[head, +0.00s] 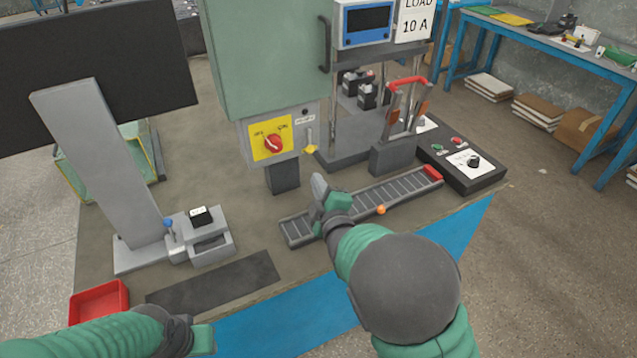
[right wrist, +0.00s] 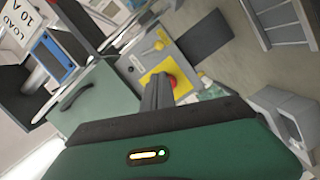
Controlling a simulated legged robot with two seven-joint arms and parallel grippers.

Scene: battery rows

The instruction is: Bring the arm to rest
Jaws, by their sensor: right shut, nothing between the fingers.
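My right gripper (head: 319,186) is above the dark slotted rail (head: 400,192) near the middle of the bench. Its fingers are together with nothing between them, and point away from me. In the right wrist view the same gripper (right wrist: 157,90) shows its closed fingers in front of the yellow plate with the red rotary switch. My left arm comes in at the bottom left of the head view, and its gripper (head: 203,340) is only partly seen at the front edge of the bench, so its fingers cannot be made out.
A green cabinet with a red switch (head: 273,143) stands behind the rail. A control box (head: 462,160) is at the right, and a test stand with a red handle (head: 408,81) is behind it. A small grey fixture (head: 208,240), a dark mat (head: 215,285) and a red tray (head: 98,302) lie left.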

